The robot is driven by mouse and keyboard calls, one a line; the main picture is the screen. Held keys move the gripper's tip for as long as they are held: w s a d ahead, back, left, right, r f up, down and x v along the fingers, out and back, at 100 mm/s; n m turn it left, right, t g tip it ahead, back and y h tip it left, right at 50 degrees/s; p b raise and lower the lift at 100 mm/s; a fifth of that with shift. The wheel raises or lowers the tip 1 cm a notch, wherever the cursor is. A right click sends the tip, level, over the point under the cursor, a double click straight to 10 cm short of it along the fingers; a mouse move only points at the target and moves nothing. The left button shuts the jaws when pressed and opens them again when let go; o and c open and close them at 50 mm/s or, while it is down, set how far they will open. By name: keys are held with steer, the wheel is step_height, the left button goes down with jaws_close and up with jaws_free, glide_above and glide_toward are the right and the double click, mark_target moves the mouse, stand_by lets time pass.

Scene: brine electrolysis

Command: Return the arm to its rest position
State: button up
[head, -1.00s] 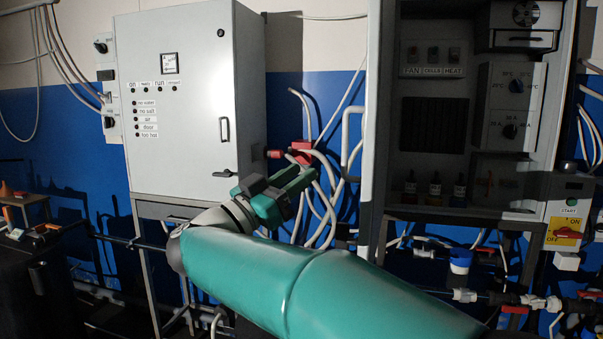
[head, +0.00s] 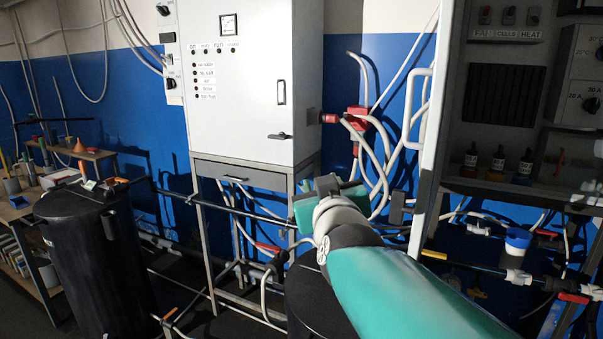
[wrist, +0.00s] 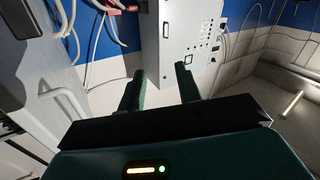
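My arm reaches in from the lower right of the head view, with its green link foremost. My gripper (head: 327,190) is at its far end, in front of the gap between the grey control cabinet (head: 250,90) and the dark panel cabinet. My wrist hides much of it there. In the wrist view the two dark green fingers of my gripper (wrist: 162,85) stand apart with nothing between them. The grey cabinet (wrist: 178,50) shows beyond the fingertips, and I cannot tell the distance.
Red connectors with pale hoses (head: 358,120) hang behind my gripper. The dark panel cabinet (head: 505,90) stands at right. A black barrel (head: 95,250) stands at left beside a cluttered bench (head: 28,205). Pipes (head: 225,208) run low below the grey cabinet.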

steer(key=s+d+f+m+g, duration=0.1)
steer(key=s+d+f+g, duration=0.3)
steer(key=s+f, duration=0.3)
steer(key=s+d+f+m+g+h, duration=0.1)
steer(key=s+d+f+g, duration=0.3)
steer(key=s+f, duration=0.4)
steer(key=s+d+f+m+g, duration=0.1)
steer(key=s+d+f+g, duration=0.3)
steer(key=s+f, duration=0.3)
steer(key=shift+s+f+m+h, duration=0.3)
steer(key=shift+f+m+h, duration=0.05)
steer(key=shift+m+h, duration=0.05)
